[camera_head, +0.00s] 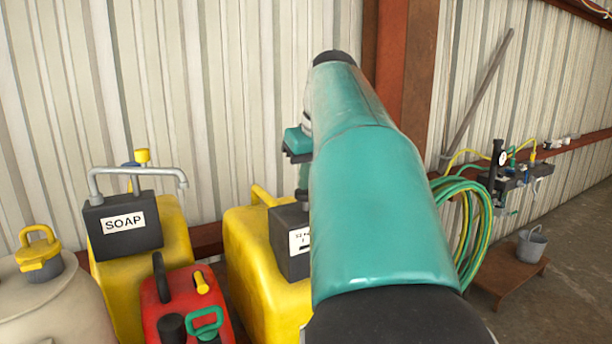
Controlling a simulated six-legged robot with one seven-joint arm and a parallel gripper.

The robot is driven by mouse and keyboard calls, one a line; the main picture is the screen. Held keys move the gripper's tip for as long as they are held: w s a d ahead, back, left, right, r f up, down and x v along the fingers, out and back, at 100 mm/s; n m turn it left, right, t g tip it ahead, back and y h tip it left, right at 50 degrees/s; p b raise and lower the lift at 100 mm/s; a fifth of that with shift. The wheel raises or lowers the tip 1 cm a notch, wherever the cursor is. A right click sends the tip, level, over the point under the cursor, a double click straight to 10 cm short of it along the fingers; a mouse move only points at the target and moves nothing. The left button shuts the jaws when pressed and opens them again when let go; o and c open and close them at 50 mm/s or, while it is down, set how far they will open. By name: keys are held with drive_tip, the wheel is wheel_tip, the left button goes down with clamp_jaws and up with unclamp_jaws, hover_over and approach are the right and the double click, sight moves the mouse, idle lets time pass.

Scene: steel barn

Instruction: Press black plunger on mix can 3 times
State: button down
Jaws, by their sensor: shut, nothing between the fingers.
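A yellow can (248,255) with a dark block (285,258) and a partly hidden label (300,240) stands at the middle. My arm covers its right side, and I cannot read the whole label. My gripper (301,190) shows only in part beside my arm, above this dark block. It is shut and points down. A dark upright piece there may be its fingers or the black plunger; I cannot tell, nor whether they touch. A red can (187,300) stands to the left with a black cap. No label reading "mix" shows clearly.
A yellow soap can (175,250) with a grey spout stands behind the red can. A beige container (50,300) is at the far left. Coiled hoses (475,225) and a bucket (531,245) are at the right. A corrugated wall (230,80) closes the back.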

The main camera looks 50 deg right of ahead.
drive_tip(key=shift+f, duration=0.7)
drive_tip(key=shift+r, duration=2.95)
drive_tip(key=shift+f, duration=0.1)
idle(0.5)
idle(0.4)
